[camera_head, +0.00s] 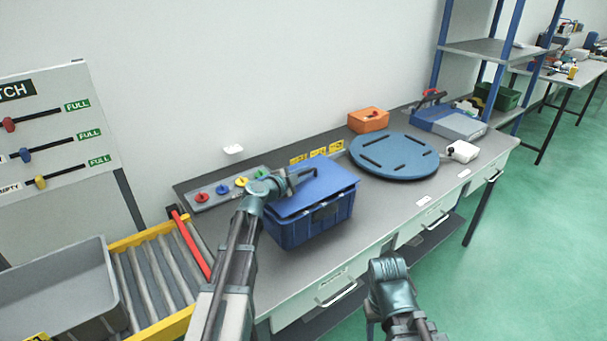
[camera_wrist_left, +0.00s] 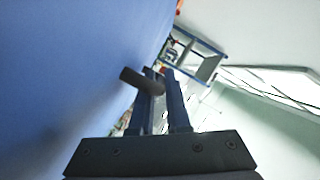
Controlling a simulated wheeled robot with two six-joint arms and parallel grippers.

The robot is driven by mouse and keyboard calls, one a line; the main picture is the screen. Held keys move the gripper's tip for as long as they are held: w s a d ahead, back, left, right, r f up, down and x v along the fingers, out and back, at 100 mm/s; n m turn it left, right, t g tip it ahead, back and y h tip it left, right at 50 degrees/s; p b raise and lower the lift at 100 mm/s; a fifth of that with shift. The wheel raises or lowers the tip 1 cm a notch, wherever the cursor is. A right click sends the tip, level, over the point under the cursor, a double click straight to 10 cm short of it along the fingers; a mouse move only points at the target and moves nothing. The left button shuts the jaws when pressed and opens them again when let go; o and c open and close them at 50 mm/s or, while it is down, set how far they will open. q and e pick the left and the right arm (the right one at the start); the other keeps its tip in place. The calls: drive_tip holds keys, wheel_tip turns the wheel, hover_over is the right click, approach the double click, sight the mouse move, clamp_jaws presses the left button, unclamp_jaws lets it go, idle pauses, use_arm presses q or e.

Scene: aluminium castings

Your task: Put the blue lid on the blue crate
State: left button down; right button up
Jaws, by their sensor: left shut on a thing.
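The blue crate (camera_head: 308,226) stands on the grey workbench. The flat blue lid (camera_head: 325,178) is over the top of the crate, slightly skewed to it, with a dark gap showing at the near right side. I cannot tell whether the lid rests on the rim. My left gripper (camera_head: 302,178) is above the lid and shut on its dark handle. In the left wrist view the handle (camera_wrist_left: 142,80) shows by the fingers and the lid (camera_wrist_left: 70,70) fills the left side. My right gripper (camera_head: 388,272) hangs low in front of the bench; its fingers cannot be made out.
A round blue disc (camera_head: 394,156) lies right of the crate, with an orange bin (camera_head: 368,119) behind it. A board with coloured knobs (camera_head: 222,189) lies behind left. A roller conveyor (camera_head: 160,270) with a grey tote (camera_head: 60,290) is at the left.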

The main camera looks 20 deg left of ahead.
use_arm(q)
drive_tip(key=shift+f+b, duration=1.05)
drive_tip(key=shift+f, duration=0.05)
drive_tip(key=c, duration=0.8)
unclamp_jaws()
drive_tip(key=shift+s+r, duration=0.1)
drive_tip(key=shift+s, duration=0.05)
drive_tip(key=p+v, duration=0.3)
drive_tip(key=v, duration=1)
drive_tip(key=shift+s+a+r, duration=0.1)
drive_tip(key=shift+s+a, duration=0.05)
drive_tip(key=shift+s, duration=0.15)
